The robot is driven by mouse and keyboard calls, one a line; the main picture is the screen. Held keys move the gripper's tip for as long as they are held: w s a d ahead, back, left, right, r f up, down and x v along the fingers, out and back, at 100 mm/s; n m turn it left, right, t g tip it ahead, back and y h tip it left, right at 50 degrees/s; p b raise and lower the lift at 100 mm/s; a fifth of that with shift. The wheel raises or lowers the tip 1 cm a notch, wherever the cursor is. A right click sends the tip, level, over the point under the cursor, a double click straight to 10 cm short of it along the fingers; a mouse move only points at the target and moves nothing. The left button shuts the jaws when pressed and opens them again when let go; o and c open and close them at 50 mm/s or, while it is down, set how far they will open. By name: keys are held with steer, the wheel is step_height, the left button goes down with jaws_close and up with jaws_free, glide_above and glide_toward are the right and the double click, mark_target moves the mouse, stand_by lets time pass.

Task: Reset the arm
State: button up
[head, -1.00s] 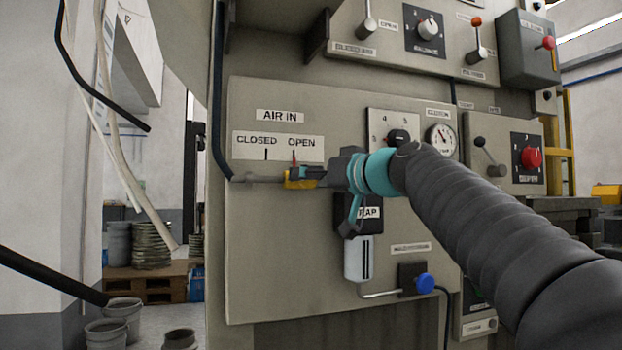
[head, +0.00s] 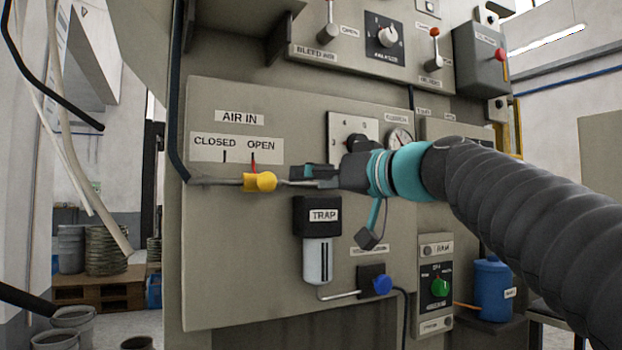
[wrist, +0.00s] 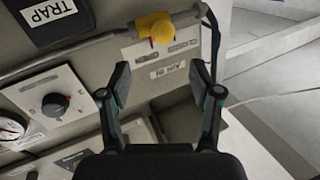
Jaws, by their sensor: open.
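My gripper (wrist: 160,92) is open and empty in the wrist view, its two fingers apart with panel surface seen between them. In the head view my gripper (head: 285,178) reaches in from the right in front of the panel, its tips just right of the yellow valve handle (head: 260,181). The handle sits on the thin air pipe under the AIR IN label (head: 239,118), below the OPEN marking and its red pointer. In the wrist view the yellow handle (wrist: 156,27) lies beyond the fingertips, apart from both fingers.
Below the pipe are the TRAP unit (head: 317,262) and a blue knob (head: 383,285). A dial knob (head: 360,143) and a gauge (head: 400,140) are behind my arm. Levers (head: 330,35) stand out above. Open floor with buckets (head: 75,322) is at left.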

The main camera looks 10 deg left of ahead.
stand_by(0.3)
step_height(320, 180, down, 14)
steer(key=w+d+m+h, duration=0.2)
steer(key=w+m+h, duration=0.1)
steer(key=m+h, duration=0.15)
steer(key=s+d+f+m+g+h, duration=0.1)
steer(key=s+d+f+h, duration=0.1)
steer(key=d+f, duration=0.35)
steer(key=s+d+f+m+g+h, duration=0.1)
steer(key=s+d+f+m+h, duration=0.1)
steer(key=f, duration=0.6)
steer(key=s+d+f+m+h, duration=0.3)
steer(key=s+d+f+h, duration=0.4)
steer(key=s+d+f, duration=1.3)
steer(key=shift+s+d+f+g, duration=0.15)
steer(key=shift+s+f+g, duration=0.25)
steer(key=shift+s+f, duration=0.3)
steer(key=shift+w, duration=0.1)
steer(key=shift+c, duration=0.2)
